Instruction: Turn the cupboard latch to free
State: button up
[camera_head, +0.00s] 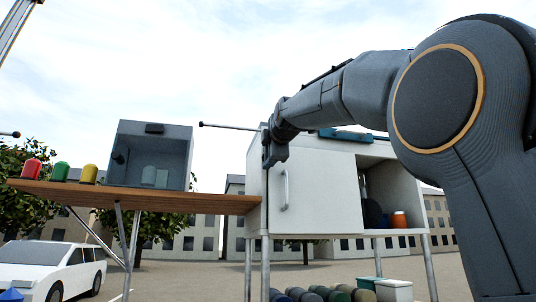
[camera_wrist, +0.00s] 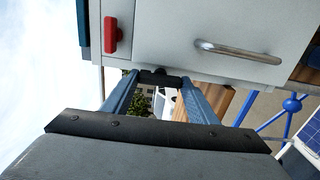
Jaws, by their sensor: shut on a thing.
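The white cupboard (camera_head: 318,190) stands right of centre in the head view, with a closed door and a metal pull handle (camera_wrist: 238,52). A red latch-like bar (camera_wrist: 111,36) sits on its face in the wrist view, beside the door seam and apart from my fingers. My gripper (camera_wrist: 158,82) is at the cupboard's edge, its two blue fingers on either side of a short dark piece (camera_wrist: 158,76). It is shut on that piece; whether the piece is part of the latch I cannot tell. In the head view my gripper (camera_head: 272,155) is at the cupboard's upper left.
A wooden shelf (camera_head: 140,197) at left bears a grey open box (camera_head: 150,150) and red, green and yellow containers. A thin ball-ended rod (camera_head: 228,126) sticks out left near my gripper. The cupboard's open right bay (camera_head: 395,180) holds an orange jar. Several dark rolls lie below.

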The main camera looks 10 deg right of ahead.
jog(key=o, duration=1)
jog(key=shift+o, duration=0.2)
jog(key=s+b, duration=0.2)
jog(key=s, duration=0.6)
jog(key=shift+b, duration=0.4)
